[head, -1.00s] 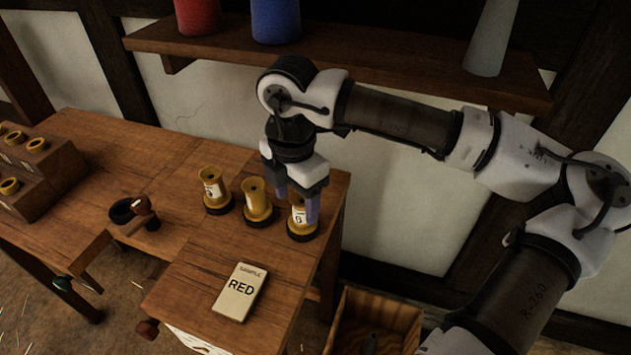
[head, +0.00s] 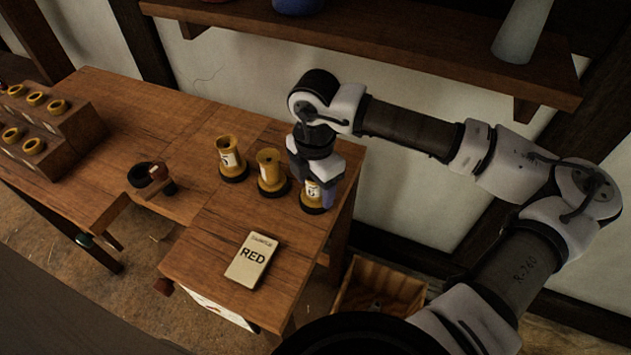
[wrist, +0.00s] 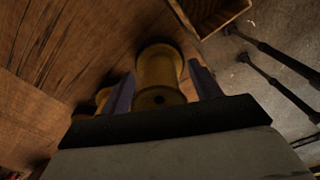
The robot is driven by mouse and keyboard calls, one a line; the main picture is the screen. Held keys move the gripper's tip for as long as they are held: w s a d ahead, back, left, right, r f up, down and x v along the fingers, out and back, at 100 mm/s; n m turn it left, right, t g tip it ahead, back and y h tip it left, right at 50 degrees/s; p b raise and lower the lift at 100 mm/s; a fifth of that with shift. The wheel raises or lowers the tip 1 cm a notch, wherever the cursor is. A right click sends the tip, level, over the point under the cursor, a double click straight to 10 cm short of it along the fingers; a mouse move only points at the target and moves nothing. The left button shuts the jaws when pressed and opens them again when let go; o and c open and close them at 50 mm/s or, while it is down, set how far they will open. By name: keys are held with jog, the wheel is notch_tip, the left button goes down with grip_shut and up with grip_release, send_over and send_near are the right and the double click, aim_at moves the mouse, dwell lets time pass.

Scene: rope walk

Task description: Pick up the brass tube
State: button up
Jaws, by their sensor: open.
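Three yellow brass tubes with flared rims stand upright in a row on dark round bases on the table (head: 215,275). They are the left one (head: 229,158), the middle one (head: 269,171) and the right one (head: 312,197). The left and right ones show white labels. My gripper (head: 313,186) points down at the right tube, its fingers open on either side of it. In the wrist view the right tube (wrist: 159,72) lies between the two purple fingers, with no clear grip on it. My gripper hides part of this tube in the head view.
An open wooden crate (head: 380,290) is below the table's right side. A shelf (head: 400,55) runs above.

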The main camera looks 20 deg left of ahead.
jog(key=c, duration=1.1)
jog(key=shift+w+r, duration=0.1)
jog(key=shift+r, duration=0.05)
